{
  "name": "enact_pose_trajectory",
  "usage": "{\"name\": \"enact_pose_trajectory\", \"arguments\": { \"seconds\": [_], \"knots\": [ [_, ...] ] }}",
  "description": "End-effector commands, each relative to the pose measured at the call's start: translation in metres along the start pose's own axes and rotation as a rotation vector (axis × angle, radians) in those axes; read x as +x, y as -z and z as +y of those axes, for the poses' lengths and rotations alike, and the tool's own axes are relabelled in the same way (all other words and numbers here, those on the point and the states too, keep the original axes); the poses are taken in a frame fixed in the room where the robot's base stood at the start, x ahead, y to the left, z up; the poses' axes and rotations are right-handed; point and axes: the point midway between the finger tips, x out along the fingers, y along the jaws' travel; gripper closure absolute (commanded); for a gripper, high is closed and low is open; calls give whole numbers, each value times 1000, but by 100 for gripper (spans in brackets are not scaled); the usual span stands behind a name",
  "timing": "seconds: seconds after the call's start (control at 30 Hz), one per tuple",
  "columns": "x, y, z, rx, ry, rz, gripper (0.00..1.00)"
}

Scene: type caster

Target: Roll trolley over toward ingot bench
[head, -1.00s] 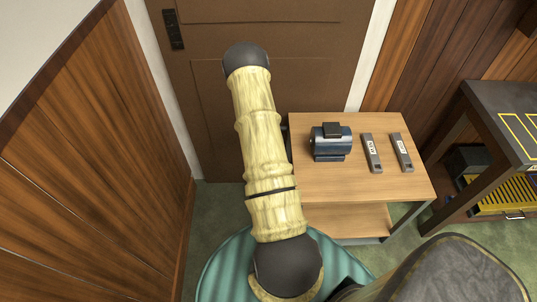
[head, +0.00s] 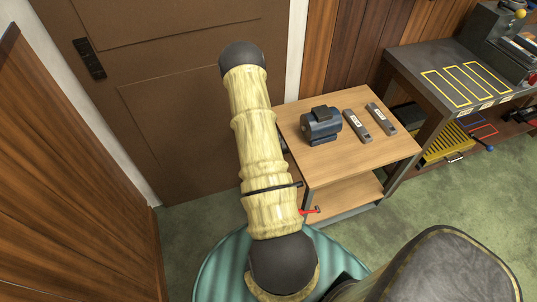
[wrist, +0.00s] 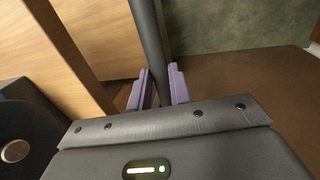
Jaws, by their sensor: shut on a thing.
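The trolley (head: 345,165) has a light wood top, a lower shelf and a grey metal frame. It stands at the middle right of the head view, carrying a dark blue motor (head: 321,124) and two grey labelled ingots (head: 357,126) (head: 381,118). In the wrist view, my gripper (wrist: 160,88) has its purple fingers shut on the trolley's dark handle bar (wrist: 150,35). My arm hides the gripper in the head view. The ingot bench (head: 420,75), dark-topped with yellow outlined slots, stands just right of the trolley; its near leg is close to the trolley's right side.
A brown door (head: 170,90) and wood-panelled walls (head: 70,190) stand behind and left. A red part (head: 311,210) shows low by the trolley's near left corner. Green floor (head: 460,200) is open at the front right.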

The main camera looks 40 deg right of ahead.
Motion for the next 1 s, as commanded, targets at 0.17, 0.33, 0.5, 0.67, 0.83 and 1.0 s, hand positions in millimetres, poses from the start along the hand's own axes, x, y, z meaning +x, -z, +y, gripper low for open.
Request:
{"name": "enact_pose_trajectory", "arguments": {
  "seconds": [0.17, 0.33, 0.5, 0.67, 0.83, 1.0],
  "knots": [
    [-1, 4, 0, -13, 1, 8, 100],
    [-1, 4, 0, -15, 1, 9, 100],
    [-1, 4, 0, -14, 1, 10, 100],
    [-1, 4, 0, -13, 1, 8, 59],
    [0, 3, 1, -12, 1, 6, 59],
    [-5, 3, 1, -12, 1, 6, 59]
  ]
}}
